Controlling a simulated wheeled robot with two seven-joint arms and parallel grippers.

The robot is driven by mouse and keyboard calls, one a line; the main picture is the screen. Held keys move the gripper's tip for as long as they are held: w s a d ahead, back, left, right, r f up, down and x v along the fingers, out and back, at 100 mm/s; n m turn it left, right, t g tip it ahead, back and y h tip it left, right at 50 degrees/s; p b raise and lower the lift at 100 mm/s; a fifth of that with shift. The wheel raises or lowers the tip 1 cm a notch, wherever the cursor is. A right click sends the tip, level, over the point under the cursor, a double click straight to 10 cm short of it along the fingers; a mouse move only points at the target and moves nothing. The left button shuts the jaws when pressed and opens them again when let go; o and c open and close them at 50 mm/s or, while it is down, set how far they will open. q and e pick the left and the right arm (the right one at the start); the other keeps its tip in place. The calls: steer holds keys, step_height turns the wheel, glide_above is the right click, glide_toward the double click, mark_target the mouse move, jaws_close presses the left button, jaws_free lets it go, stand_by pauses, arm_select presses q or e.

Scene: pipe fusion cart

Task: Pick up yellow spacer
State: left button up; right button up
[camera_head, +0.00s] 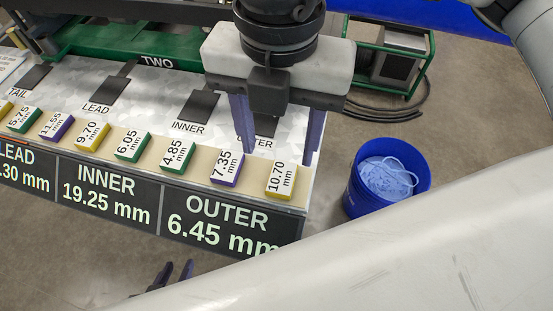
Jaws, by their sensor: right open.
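A yellow spacer (281,180) with a white top marked 10.70 mm lies at the right end of the spacer row. Another yellow spacer (91,136), marked 9.70 mm, lies further left, and a third yellow one (5,107) is cut off at the left edge. My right gripper (279,155) is open and points down just behind the 10.70 spacer, with nothing visible between its fingers. Its fingers partly hide the OUTER label. My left gripper (174,273) is low in the view, in front of the bench; only its dark fingertips show.
Green and purple spacers, such as the purple 7.35 one (227,168) and the green 4.85 one (177,155), share the ledge. Black pads (196,106) lie behind them. A blue bucket (352,197) stands on the floor at right. A green-framed machine (392,62) stands behind.

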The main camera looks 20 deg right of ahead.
mark_target(282, 177)
steer(key=shift+s+f, duration=0.15)
steer(key=shift+f, duration=0.8)
steer(key=f, duration=0.4)
steer(key=shift+s+d+f, duration=0.1)
steer(key=shift+s+d, duration=0.05)
steer(key=shift+d, duration=0.15)
steer(key=shift+f, duration=0.65)
steer(key=c, duration=1.1)
